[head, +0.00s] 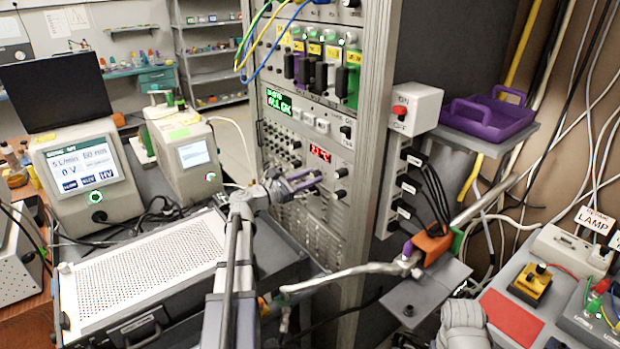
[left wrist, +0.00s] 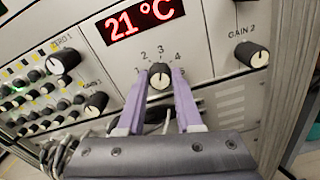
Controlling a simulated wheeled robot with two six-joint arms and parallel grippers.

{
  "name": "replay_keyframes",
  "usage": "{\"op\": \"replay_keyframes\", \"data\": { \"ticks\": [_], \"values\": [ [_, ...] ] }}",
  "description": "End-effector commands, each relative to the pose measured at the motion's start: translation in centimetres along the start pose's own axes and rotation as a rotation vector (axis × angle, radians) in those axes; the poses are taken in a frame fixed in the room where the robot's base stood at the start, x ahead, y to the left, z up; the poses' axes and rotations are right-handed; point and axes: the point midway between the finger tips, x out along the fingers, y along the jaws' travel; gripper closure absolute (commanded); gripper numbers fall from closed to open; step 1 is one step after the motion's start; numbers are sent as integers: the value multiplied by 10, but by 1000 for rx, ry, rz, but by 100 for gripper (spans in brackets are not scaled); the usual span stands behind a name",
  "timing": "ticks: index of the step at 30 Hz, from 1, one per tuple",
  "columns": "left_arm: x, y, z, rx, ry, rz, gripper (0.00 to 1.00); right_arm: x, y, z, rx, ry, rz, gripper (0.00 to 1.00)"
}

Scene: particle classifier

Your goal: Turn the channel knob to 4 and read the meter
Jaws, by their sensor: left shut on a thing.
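The channel knob (left wrist: 160,78) is a small black knob with a white face, on a light panel with a scale marked 1 to 5. My left gripper (left wrist: 161,76), with two purple fingers, is shut on it, one finger on each side. I cannot tell exactly which number the pointer faces. The red meter display (left wrist: 140,18) above it reads 21 °C. In the head view my left gripper (head: 316,178) is at the rack panel, just below the red display (head: 320,153), and hides the knob. My right gripper does not show.
The GAIN 2 knob (left wrist: 252,55) is to the right, and other knobs (left wrist: 64,61) sit to the left. A purple tray (head: 488,115) is on a shelf right of the rack.

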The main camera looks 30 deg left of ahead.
Motion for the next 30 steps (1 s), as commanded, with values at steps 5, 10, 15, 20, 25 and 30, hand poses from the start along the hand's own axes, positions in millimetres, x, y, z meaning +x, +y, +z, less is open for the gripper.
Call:
{"op": "replay_keyframes", "data": {
  "ticks": [5, 10, 15, 20, 25, 30],
  "values": [
    [0, 0, 0, 66, 1, -1, 100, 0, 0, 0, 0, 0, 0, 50],
    [0, 0, 0, 188, 2, -1, 100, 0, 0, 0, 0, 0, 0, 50],
    [0, 0, 0, 335, 3, -2, 100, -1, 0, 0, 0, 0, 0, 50],
    [0, 0, 0, 465, 4, -2, 100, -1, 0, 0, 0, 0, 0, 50],
    [0, 0, 0, 585, 5, -2, 100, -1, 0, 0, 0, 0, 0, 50],
    [0, 0, 0, 674, 6, -2, 100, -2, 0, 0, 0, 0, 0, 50]
  ]
}}
